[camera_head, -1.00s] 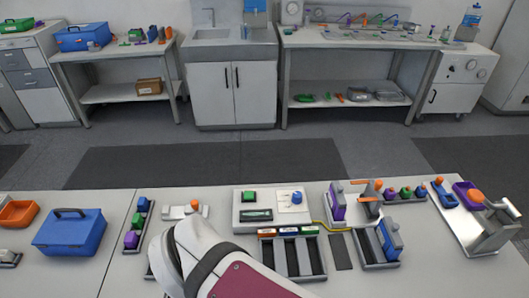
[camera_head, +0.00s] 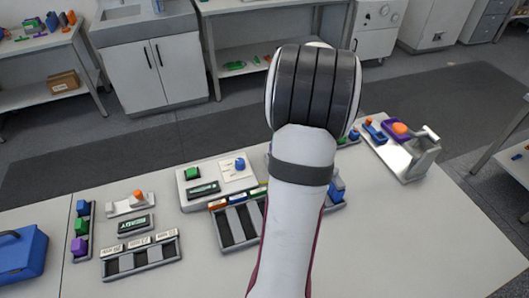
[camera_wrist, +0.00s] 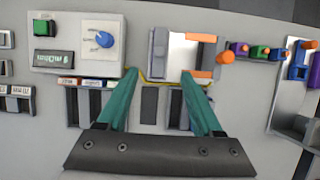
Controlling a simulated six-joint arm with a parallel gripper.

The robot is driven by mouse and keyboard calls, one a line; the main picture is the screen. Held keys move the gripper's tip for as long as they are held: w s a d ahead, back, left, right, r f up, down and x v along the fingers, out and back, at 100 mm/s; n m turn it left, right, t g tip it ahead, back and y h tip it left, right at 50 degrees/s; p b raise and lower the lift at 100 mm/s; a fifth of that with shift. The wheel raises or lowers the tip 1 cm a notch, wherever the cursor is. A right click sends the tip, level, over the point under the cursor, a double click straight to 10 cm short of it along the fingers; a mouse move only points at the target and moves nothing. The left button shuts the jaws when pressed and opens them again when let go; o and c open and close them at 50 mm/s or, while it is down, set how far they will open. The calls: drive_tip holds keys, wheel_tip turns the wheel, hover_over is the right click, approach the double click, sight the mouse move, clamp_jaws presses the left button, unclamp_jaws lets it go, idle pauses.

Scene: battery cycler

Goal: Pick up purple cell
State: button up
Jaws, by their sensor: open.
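The purple cell (camera_head: 79,246) sits at the near end of a narrow dark rack at the left of the bench in the head view, in front of a green cell (camera_head: 81,227) and a blue cell (camera_head: 83,209). The wrist view does not show that rack. My gripper (camera_wrist: 158,74) shows in the wrist view with its two teal fingers wide apart and nothing between them. It is above the bench near the orange-clamped fixture (camera_wrist: 187,38), far to the right of the rack. My arm hides the gripper in the head view.
A control box (camera_head: 216,182) with a green button and blue knob stands mid-bench, beside a slotted tray (camera_head: 223,236). A labelled three-slot tray (camera_head: 140,262) lies right of the cell rack. A metal press (camera_head: 410,160) stands at the right. A blue case (camera_head: 22,252) is at far left.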

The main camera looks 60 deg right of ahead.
drive_tip(key=x, duration=1.2)
drive_tip(key=shift+f, duration=0.15)
clamp_jaws()
idle(0.8)
